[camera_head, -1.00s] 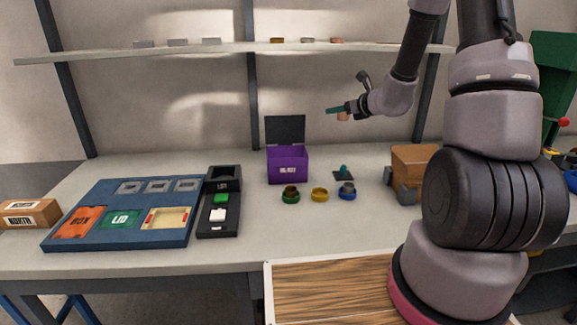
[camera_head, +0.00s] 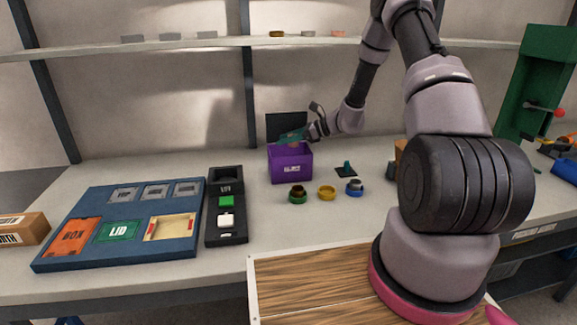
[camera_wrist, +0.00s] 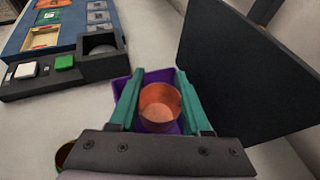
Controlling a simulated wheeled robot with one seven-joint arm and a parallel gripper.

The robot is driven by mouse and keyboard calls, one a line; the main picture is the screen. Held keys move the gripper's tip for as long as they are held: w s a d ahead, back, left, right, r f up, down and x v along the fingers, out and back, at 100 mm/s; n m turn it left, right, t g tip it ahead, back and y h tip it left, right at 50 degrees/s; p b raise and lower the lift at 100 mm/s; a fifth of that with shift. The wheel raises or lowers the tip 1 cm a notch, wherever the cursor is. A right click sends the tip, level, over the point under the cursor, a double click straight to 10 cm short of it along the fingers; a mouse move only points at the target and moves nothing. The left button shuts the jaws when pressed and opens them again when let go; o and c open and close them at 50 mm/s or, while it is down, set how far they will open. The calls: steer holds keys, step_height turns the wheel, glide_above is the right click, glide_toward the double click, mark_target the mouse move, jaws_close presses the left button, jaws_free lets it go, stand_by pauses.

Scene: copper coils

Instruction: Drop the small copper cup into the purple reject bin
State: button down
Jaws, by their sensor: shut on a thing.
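The small copper cup (camera_wrist: 160,104) is between the two teal fingers of my gripper (camera_wrist: 158,100) in the wrist view, and my gripper is shut on it. In the head view my gripper (camera_head: 294,136) is over the opening of the purple reject bin (camera_head: 290,166). Only a little of the cup shows there, at the fingers. In the wrist view the purple bin (camera_wrist: 159,77) shows behind and below the cup.
Green (camera_head: 297,194), yellow (camera_head: 326,192) and blue (camera_head: 354,188) ringed cups stand in front of the bin. A black station (camera_head: 226,236) and a blue tray (camera_head: 104,258) lie to the left. A shelf (camera_head: 225,47) runs above the bench.

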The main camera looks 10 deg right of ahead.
steer(key=shift+f, duration=1.25)
steer(key=shift+c, duration=1.4)
jaws_free()
steer(key=v, duration=1)
steer(key=shift+s+d, duration=0.2)
steer(key=shift+d, duration=0.2)
steer(key=shift+r, duration=0.1)
